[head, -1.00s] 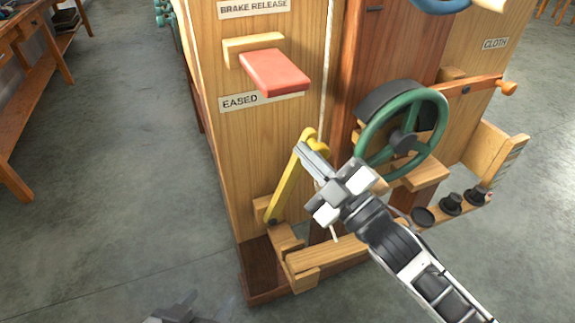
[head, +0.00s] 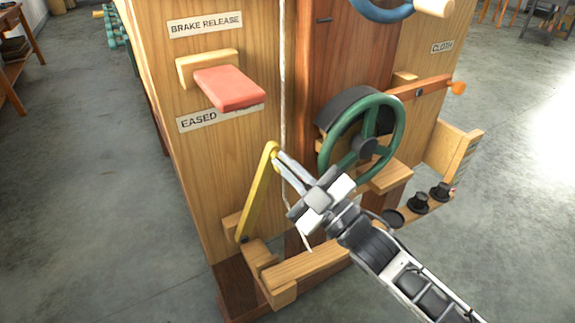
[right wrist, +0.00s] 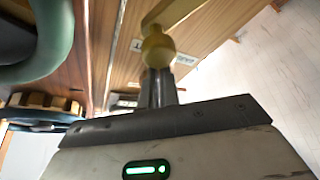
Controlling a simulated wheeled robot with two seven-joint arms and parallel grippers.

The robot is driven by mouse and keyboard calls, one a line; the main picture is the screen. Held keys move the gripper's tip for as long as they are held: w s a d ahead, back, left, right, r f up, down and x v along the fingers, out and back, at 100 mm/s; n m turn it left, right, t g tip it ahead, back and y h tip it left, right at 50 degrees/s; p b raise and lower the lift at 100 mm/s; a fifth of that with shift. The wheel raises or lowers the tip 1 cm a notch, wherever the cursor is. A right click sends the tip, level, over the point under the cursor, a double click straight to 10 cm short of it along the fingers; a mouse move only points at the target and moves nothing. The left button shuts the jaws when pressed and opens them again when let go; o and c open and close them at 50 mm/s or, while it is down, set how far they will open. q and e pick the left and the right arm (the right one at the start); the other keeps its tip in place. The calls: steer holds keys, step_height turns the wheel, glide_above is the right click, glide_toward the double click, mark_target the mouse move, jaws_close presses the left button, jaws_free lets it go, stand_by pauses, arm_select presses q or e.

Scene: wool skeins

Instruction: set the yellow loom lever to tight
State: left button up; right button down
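The yellow lever (head: 257,195) stands low on the front of the wooden loom, pivoted at its lower end and leaning up and to the right. My right gripper (head: 280,158) is at the lever's upper end in the head view and hides its knob there. In the right wrist view the round yellow knob (right wrist: 157,48) sits just beyond my fingertips (right wrist: 158,72). The fingers are together, narrower than the knob, with nothing visible between them. I cannot tell whether they touch it. My left gripper is out of view.
A green handwheel (head: 362,138) stands close to the right of my gripper. A red pedal-like block (head: 230,88) juts out above left, by an "EASED" label (head: 198,120). A cord (head: 283,90) hangs behind the gripper. Wooden beams (head: 310,268) lie below; open floor (head: 80,230) is to the left.

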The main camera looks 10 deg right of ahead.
step_height(320, 180, up, 3)
steer(key=s+a+p, duration=0.1)
steer(key=a+p, duration=0.1)
steer(key=p, duration=0.2)
arm_select(q)
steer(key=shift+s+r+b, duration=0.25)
steer(key=shift+b, duration=0.95)
arm_select(e)
steer(key=v, duration=1)
steer(key=shift+s+r, duration=0.1)
steer(key=shift+s, duration=0.05)
